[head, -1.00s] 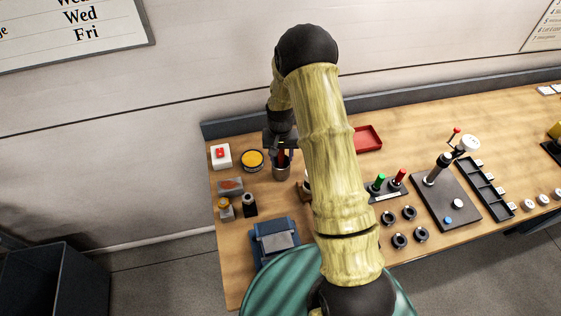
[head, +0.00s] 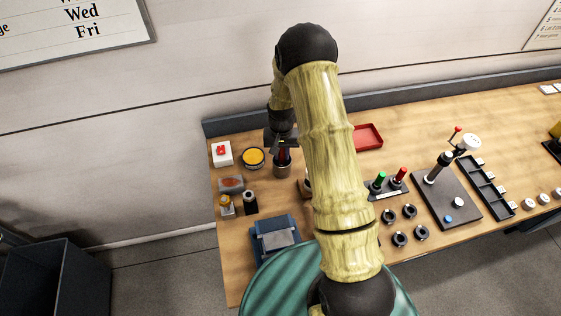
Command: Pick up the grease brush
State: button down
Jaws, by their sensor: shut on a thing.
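My gripper (head: 283,150) points down over a metal cup (head: 282,171) near the back left of the bench. A dark thin object with a reddish part, which I take for the grease brush (head: 283,157), stands up out of the cup between the fingers. The gripper is shut on it. The brush's lower end is hidden inside the cup, and its top is covered by the gripper. My arm hides part of the bench to the right of the cup.
A tin of yellow grease (head: 253,157) and a white box with a red mark (head: 221,153) stand left of the cup. A red tray (head: 368,137) lies to the right behind my arm. A blue vise-like block (head: 274,240) sits at the front. A black cylinder (head: 250,202) stands nearby.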

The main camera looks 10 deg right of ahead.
notch_tip(320, 180, up, 10)
jog(key=b, duration=0.3)
jog(key=shift+b, duration=0.3)
dwell(0.5)
jog(key=shift+w+r+p, duration=0.1)
jog(key=shift+w+p, duration=0.15)
jog(key=shift+p, duration=0.1)
jog(key=w+p, duration=0.6)
jog(key=w, duration=0.2)
jog(key=shift+w+a+f, duration=0.15)
jog(key=shift+a+f, duration=0.05)
jog(key=shift+f, duration=0.1)
